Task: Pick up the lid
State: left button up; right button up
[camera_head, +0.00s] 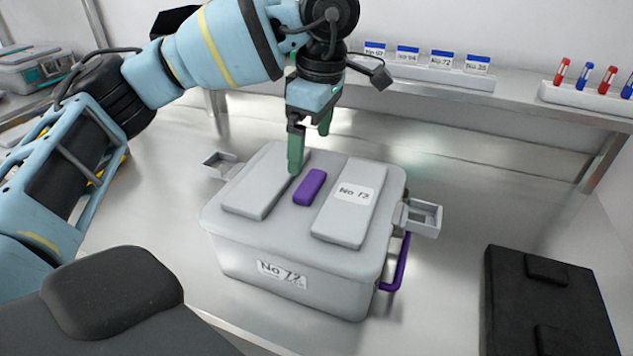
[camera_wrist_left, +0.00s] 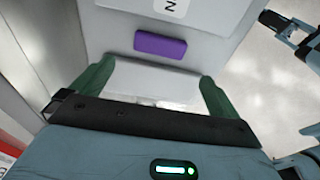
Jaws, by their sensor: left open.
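The lid (camera_head: 274,226) is light grey with two raised panels and a purple handle (camera_head: 310,187) in its middle. It lies on a grey box (camera_head: 330,292) marked No 72. In the left wrist view the purple handle (camera_wrist_left: 160,46) is beyond the fingertips. My left gripper (camera_head: 309,143) points down with green fingers over the back left of the lid, apart from the handle. It is open and empty, and its fingers also show in the wrist view (camera_wrist_left: 157,82). My right gripper is not in the head view; black and pale blue parts at the wrist view's right edge are unclear.
Latches at the box's left (camera_head: 220,164) and right (camera_head: 424,218) stick out. A purple side handle (camera_head: 398,264) hangs at the right. A black case (camera_head: 548,310) lies at the front right. A shelf (camera_head: 510,98) with labelled holders runs behind; the table around the box is clear.

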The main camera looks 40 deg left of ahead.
aim_at(311, 182)
pick_arm(q)
jog(key=shift+s+f, duration=0.15)
jog(key=shift+f, duration=0.2)
jog(key=shift+a+f, duration=0.1)
jog(key=shift+f, duration=1.25)
jog(key=f, duration=0.3)
jog(key=shift+w+f, duration=0.2)
jog(key=shift+w, duration=0.05)
jog(key=shift+f, duration=0.55)
jog(key=shift+c, duration=0.6)
jog(key=c, duration=1.2)
jog(key=shift+r, duration=0.1)
jog(key=shift+c, duration=0.7)
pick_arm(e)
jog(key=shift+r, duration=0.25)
